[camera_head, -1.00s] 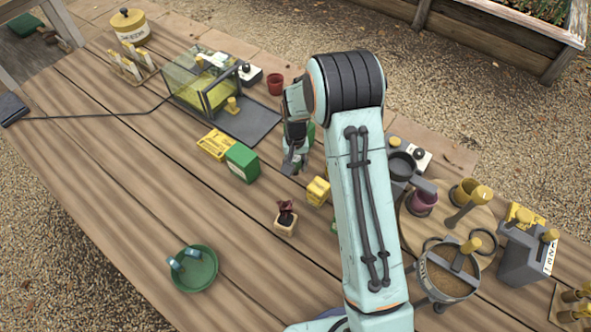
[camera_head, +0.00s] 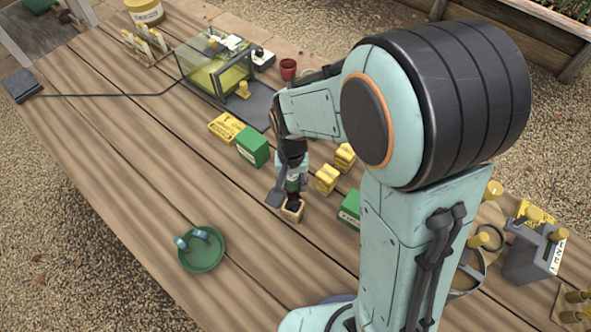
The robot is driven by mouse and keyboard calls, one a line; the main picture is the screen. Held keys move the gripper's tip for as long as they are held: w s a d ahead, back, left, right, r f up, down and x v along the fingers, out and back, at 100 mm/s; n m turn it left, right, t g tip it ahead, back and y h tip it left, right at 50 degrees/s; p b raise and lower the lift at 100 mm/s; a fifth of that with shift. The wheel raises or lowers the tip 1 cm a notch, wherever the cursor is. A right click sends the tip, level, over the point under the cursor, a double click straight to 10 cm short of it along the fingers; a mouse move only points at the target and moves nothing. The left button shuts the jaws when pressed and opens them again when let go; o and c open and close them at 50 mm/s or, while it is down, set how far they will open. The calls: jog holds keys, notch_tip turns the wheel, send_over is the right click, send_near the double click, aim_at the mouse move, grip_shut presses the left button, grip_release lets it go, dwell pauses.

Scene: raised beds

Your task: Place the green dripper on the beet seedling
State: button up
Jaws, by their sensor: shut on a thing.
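The beet seedling stands in a small pale square pot (camera_head: 293,211) near the middle of the bench; its dark red leaves are mostly hidden by my gripper. My gripper (camera_head: 287,187) points down right over the pot, with its fingers at the seedling. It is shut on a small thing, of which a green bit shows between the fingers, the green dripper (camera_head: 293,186). Most of the dripper is hidden by the fingers, and I cannot tell whether it touches the seedling.
A green saucer (camera_head: 201,264) with two teal-ended pieces lies front left. Green boxes (camera_head: 252,147) (camera_head: 349,209) and yellow boxes (camera_head: 327,180) (camera_head: 345,156) stand near the pot. A glass case (camera_head: 215,70) is behind. The bench left of the pot is clear.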

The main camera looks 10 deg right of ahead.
aim_at(295, 179)
notch_tip(295, 179, down, 7)
jog(key=shift+r, duration=0.1)
dwell(0.4)
jog(key=o, duration=0.9)
jog(key=shift+o, duration=0.2)
jog(key=r, duration=1.2)
jog(key=shift+s+d+r, duration=0.25)
jog(key=s+d+r+n, duration=0.1)
jog(key=s+d+r, duration=0.1)
jog(key=s, duration=0.5)
jog(key=s+d+r+n, duration=0.1)
jog(key=s+d+r, duration=0.2)
jog(key=s, duration=0.5)
jog(key=shift+r+y, duration=0.35)
jog(key=shift+y, duration=0.05)
